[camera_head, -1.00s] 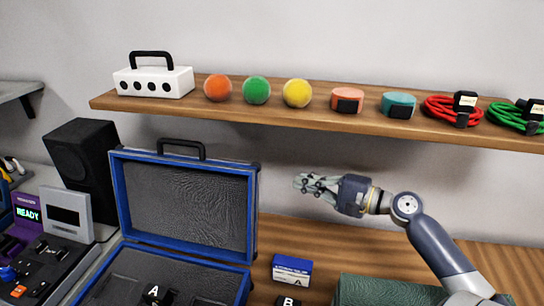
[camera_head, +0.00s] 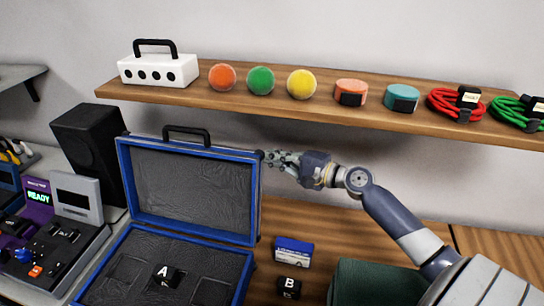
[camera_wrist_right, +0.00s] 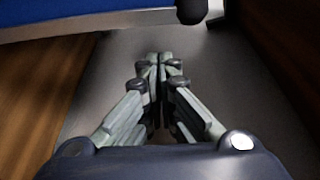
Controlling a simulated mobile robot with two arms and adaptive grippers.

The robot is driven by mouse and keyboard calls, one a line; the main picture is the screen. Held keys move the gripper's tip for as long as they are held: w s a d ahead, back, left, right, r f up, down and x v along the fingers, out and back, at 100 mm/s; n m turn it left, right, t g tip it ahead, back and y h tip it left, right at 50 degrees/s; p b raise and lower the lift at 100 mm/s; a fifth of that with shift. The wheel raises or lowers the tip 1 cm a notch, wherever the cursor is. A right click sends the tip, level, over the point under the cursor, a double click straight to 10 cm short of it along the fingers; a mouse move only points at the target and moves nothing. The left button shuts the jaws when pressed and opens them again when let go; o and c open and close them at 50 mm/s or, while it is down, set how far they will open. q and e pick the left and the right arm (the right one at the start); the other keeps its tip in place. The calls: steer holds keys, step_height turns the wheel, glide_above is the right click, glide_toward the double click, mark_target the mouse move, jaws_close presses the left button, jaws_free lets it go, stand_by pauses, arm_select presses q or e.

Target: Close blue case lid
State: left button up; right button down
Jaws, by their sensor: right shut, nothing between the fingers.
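The blue case stands open on the wooden table, with its lid (camera_head: 190,190) raised upright and a black handle (camera_head: 187,133) on the lid's top edge. The case base (camera_head: 205,262) has a dark lining and holds a black block marked A (camera_head: 165,276). My right gripper (camera_head: 270,160) is shut and empty, beside the lid's upper right corner; whether it touches cannot be told. In the right wrist view my shut fingertips (camera_wrist_right: 160,58) point toward a blue edge of the case (camera_wrist_right: 90,14). My left gripper is not in view.
A wooden shelf (camera_head: 310,100) runs above the lid, carrying a white box, balls and cables. A black speaker (camera_head: 92,150) stands left of the lid. A small blue-and-white box (camera_head: 293,252), a block marked B (camera_head: 289,287) and a green container (camera_head: 375,282) lie to the right.

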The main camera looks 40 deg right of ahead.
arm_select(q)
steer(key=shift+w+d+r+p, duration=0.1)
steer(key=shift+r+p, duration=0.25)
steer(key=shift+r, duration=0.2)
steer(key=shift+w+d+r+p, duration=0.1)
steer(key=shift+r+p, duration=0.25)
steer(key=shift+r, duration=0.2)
arm_select(e)
steer(key=shift+s+a+r, duration=0.2)
steer(key=shift+s+a, duration=0.3)
steer(key=shift+s, duration=0.05)
steer(key=shift+s+a+r, duration=0.2)
steer(key=shift+s+a, duration=0.3)
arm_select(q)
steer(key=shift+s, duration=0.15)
arm_select(e)
steer(key=shift+a, duration=0.1)
